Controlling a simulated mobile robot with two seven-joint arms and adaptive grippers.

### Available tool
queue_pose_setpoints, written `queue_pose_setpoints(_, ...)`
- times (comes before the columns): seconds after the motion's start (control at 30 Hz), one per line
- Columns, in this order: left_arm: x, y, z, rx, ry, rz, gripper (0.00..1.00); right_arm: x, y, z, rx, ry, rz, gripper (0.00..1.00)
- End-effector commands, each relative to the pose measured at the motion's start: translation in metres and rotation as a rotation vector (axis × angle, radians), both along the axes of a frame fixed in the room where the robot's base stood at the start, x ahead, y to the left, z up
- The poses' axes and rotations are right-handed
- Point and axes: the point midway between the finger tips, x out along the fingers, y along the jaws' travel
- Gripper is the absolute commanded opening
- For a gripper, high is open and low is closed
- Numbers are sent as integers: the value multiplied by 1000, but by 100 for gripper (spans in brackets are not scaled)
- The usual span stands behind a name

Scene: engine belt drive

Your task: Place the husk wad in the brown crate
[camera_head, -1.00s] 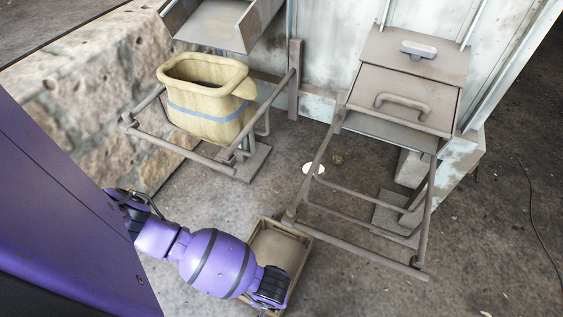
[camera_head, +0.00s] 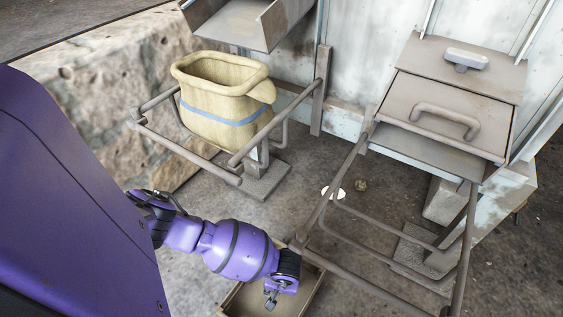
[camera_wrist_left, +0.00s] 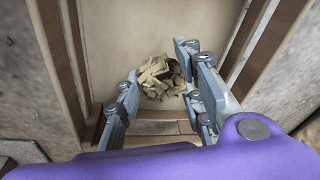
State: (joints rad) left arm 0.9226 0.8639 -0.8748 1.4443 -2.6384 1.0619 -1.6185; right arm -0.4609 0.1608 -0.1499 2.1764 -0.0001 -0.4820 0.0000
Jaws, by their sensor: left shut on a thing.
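The husk wad (camera_wrist_left: 160,77) is a pale tan clump of shreds, seen between my finger tips in the left wrist view. My left gripper (camera_wrist_left: 160,92) is shut on it, above the brown crate (camera_wrist_left: 115,25). The crate's pale floor and brown walls fill the background there. In the head view, my left gripper (camera_head: 273,298) points down over the crate (camera_head: 231,297), which is cut off by the bottom edge. I cannot make out the wad in the head view. My right gripper is not in view.
A yellow bag (camera_head: 222,105) with a blue stripe hangs in a metal frame left of centre. A lidded metal box (camera_head: 445,105) and its rail frame (camera_head: 366,279) stand at the right, close to the crate. A white disc (camera_head: 333,192) and a small brownish lump (camera_head: 361,185) lie on the floor.

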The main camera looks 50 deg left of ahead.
Motion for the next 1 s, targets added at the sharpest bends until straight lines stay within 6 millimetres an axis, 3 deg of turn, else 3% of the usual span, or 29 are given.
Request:
queue_pose_setpoints(0.3, 6, 4, -38, 0, 2, 2, 13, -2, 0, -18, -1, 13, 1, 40)
queue_pose_setpoints(0.67, 7, 5, -42, 0, 0, 0, 13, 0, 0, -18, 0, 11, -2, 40)
queue_pose_setpoints(0.7, 6, 5, -42, 0, 0, 0, 36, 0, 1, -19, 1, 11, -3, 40)
queue_pose_setpoints(0.8, 6, 5, -41, 0, 0, 1, 49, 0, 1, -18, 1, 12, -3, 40)
queue_pose_setpoints(0.83, 6, 5, -41, 0, 0, 1, 53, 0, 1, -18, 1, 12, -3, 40)
queue_pose_setpoints(1.0, 6, 5, -41, 0, 0, 0, 54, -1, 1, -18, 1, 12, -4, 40)
